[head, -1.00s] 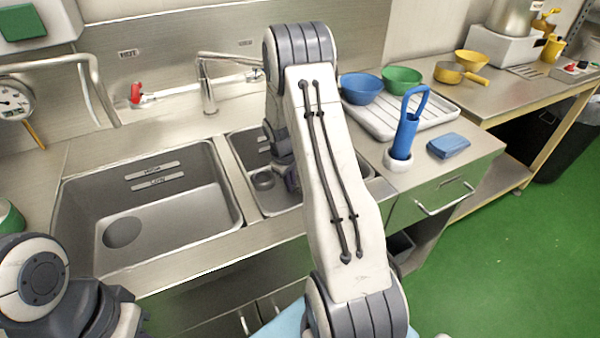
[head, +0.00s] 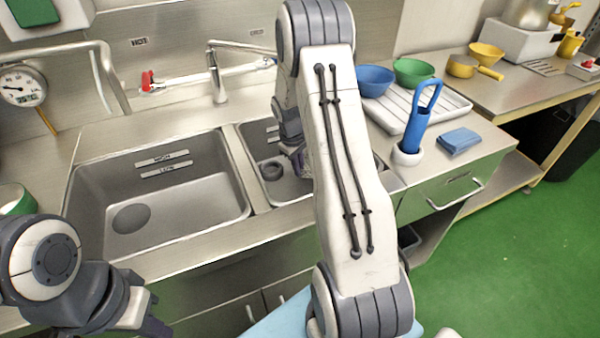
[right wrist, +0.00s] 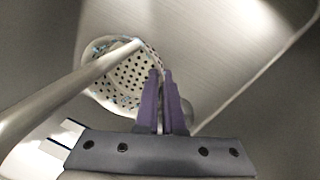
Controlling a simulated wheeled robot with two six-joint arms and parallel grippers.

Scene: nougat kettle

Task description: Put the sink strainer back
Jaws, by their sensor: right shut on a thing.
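The sink strainer (right wrist: 128,78) is a pale round basket with dark holes and bluish bits around its rim. In the right wrist view it is beside and behind my right gripper (right wrist: 165,76), whose purple fingers are closed together at its right rim. In the head view this gripper (head: 300,163) is low over the right basin (head: 255,150), mostly hidden by my arm, and the strainer cannot be made out. A dark round drain (head: 270,171) shows in that basin. My left gripper (head: 150,325) is partly visible at the lower left, its fingers unclear.
The left basin (head: 200,205) is empty, with a round drain. The faucet (head: 216,85) stands behind the basins. A pale bar (right wrist: 65,85) crosses the wrist view. A blue-handled brush (head: 418,122), a blue sponge (head: 459,141) and a rack (head: 450,107) with bowls are right.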

